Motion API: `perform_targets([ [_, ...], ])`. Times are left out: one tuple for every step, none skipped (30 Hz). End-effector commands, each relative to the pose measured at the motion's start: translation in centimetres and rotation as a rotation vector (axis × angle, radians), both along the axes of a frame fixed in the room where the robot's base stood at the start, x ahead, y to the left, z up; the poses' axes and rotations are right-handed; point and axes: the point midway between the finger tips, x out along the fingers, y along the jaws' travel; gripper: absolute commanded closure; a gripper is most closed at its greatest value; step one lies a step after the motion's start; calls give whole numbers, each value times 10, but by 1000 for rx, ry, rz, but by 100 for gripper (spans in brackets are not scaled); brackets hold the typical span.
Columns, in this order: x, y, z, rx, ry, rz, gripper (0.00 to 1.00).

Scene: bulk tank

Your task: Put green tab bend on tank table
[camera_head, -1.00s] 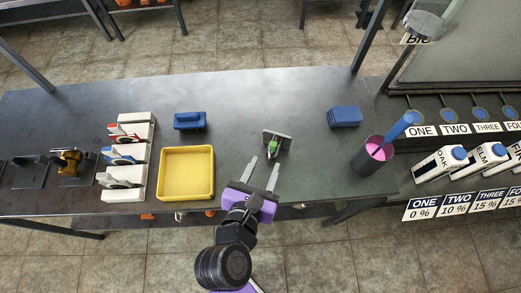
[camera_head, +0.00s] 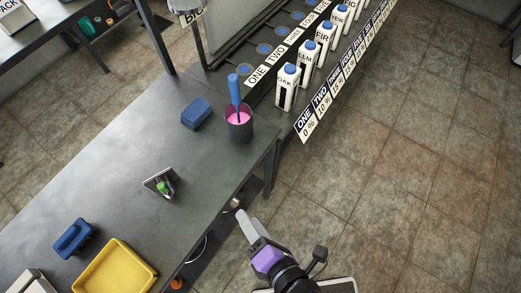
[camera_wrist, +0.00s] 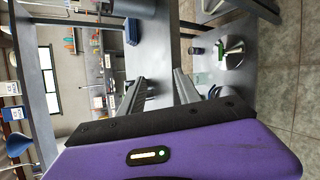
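The green tab bend seems to be the small piece with a green tab (camera_head: 163,187) at a dark upright plate on the workbench; where bend and plate divide is too small to tell. My gripper (camera_head: 243,217) is beyond the bench's front edge, over the floor and well apart from it. In the wrist view its two fingers (camera_wrist: 160,92) stand apart with nothing between them. No tank table can be told for sure. A distant round grey metal thing (camera_wrist: 236,54) with something green and white on it shows in the wrist view.
The dark workbench (camera_head: 125,185) also bears a yellow tray (camera_head: 115,268), a blue handled block (camera_head: 73,239), a blue stack (camera_head: 196,114) and a dark cup (camera_head: 239,130) with pink contents. Labelled bottles (camera_head: 287,88) line a rack behind. Tiled floor on the right is clear.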

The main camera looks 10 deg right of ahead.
Motion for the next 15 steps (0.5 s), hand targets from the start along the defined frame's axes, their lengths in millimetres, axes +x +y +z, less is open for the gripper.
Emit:
perform_targets([
  [-10,-29,1,141,70,-112,60],
  [-15,-42,3,234,106,-176,60],
  [-23,-58,9,362,149,-260,60],
  [-29,-71,13,458,180,-324,60],
  [-34,-83,19,556,207,-389,60],
  [-43,-98,27,689,239,-475,60],
  [-49,-109,34,788,258,-538,60],
  [-55,-120,41,890,275,-599,60],
  [-64,-134,51,1022,293,-677,60],
  [-70,-143,60,1121,301,-731,60],
  [-75,-152,68,1215,307,-780,60],
  [-82,-163,78,1334,310,-840,60],
  [-87,-170,86,1417,309,-878,60],
  [-91,-177,93,1494,307,-912,60],
  [-97,-184,102,1585,303,-948,60],
])
